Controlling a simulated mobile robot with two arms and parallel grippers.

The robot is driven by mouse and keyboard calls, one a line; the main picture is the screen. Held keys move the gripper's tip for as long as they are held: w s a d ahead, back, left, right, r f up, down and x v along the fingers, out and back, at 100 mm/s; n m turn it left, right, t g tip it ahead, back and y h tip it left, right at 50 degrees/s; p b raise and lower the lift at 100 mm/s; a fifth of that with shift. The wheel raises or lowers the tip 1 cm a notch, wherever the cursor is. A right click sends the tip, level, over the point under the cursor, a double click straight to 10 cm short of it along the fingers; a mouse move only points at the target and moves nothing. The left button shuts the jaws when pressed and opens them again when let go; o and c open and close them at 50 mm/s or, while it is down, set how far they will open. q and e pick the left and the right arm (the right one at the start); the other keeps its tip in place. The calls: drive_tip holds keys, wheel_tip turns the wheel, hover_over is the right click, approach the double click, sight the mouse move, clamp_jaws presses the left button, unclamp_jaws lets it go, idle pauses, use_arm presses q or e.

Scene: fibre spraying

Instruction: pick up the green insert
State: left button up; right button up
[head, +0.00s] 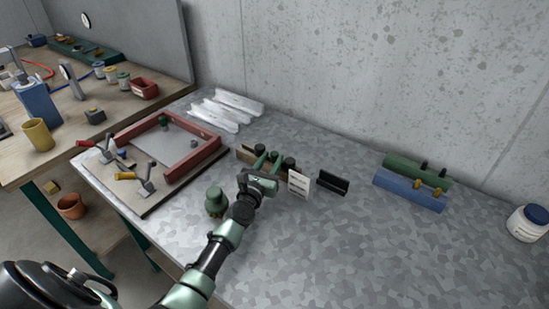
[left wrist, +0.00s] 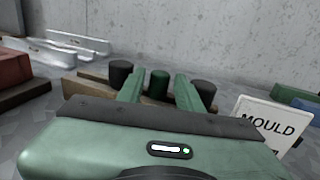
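The green insert (left wrist: 159,82) is a short dark green cylinder standing upright between two black inserts (left wrist: 120,72) (left wrist: 204,90) on a wooden block (left wrist: 72,88). In the left wrist view my left gripper (left wrist: 159,88) is open, with one green finger on each side of the green insert and a visible gap to each. I cannot tell how far the fingertips reach along it. In the head view my left gripper (head: 269,160) is at the wooden block (head: 244,154), and the green insert is hard to make out there. My right gripper is not in view.
A white MOULD card (head: 299,184) and a black holder (head: 333,181) stand just right of the block. A green knobbed object (head: 216,202) stands close to my left arm. A red frame (head: 202,155) lies left; green and blue blocks (head: 408,192) lie right. The front middle is clear.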

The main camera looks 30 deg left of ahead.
sight(273, 157)
use_arm(q)
drive_tip(key=w, duration=0.3)
drive_tip(key=shift+a, duration=0.2)
clamp_jaws()
